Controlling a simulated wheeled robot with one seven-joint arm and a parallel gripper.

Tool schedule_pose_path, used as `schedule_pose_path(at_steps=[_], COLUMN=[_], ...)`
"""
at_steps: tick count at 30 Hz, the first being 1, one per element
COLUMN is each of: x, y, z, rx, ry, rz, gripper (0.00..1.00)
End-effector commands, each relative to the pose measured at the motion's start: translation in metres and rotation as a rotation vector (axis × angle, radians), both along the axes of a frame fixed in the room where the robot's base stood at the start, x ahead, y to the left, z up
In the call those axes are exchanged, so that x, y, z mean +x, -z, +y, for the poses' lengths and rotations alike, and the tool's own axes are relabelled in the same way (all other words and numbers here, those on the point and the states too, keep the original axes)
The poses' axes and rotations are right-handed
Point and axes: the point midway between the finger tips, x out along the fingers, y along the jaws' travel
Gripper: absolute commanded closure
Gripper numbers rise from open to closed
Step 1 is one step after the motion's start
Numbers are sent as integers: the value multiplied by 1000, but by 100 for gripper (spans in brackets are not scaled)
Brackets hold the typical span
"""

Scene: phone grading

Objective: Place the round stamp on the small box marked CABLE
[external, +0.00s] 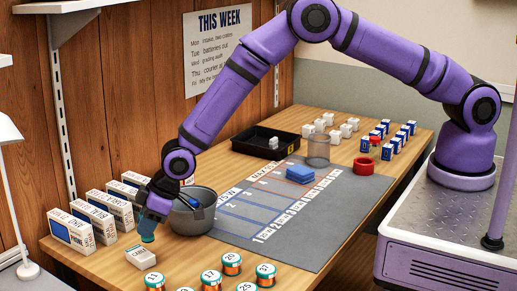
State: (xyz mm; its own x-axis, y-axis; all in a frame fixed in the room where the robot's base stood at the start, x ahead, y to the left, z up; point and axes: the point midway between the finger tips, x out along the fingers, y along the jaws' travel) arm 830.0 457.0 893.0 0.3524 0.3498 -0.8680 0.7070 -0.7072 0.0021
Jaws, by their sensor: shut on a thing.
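The small white box marked CABLE (141,257) lies near the table's left front edge, label up. My gripper (154,210) points down just above it and is shut on the round stamp (148,236), whose blue-teal lower end shows below the fingers. The stamp is just above the far right part of the box; I cannot tell whether they touch. The upper part of the stamp is hidden by the fingers.
A grey bowl (194,218) stands close right of my gripper. Several white phone boxes (70,234) stand at the left. Several numbered teal-and-orange tins (211,279) stand in front. The grey mat (330,225) bears blue pieces (300,174). A black tray (252,141) lies behind.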

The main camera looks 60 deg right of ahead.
Motion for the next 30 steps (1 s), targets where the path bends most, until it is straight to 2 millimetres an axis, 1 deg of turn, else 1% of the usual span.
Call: schedule_pose_path(at_steps=[1, 3, 11, 15, 18, 30], x=[7, 13, 25, 23, 23, 23], y=[1, 2, 3, 25, 36, 41], z=[4, 7, 13, 12, 13, 13], rx=[2, 1, 0, -1, -1, 0], ry=[0, 0, 1, 0, 0, 0], rz=[-2, -1, 0, 1, 1, 0], gripper=[100, 100, 100, 100, 100, 100])
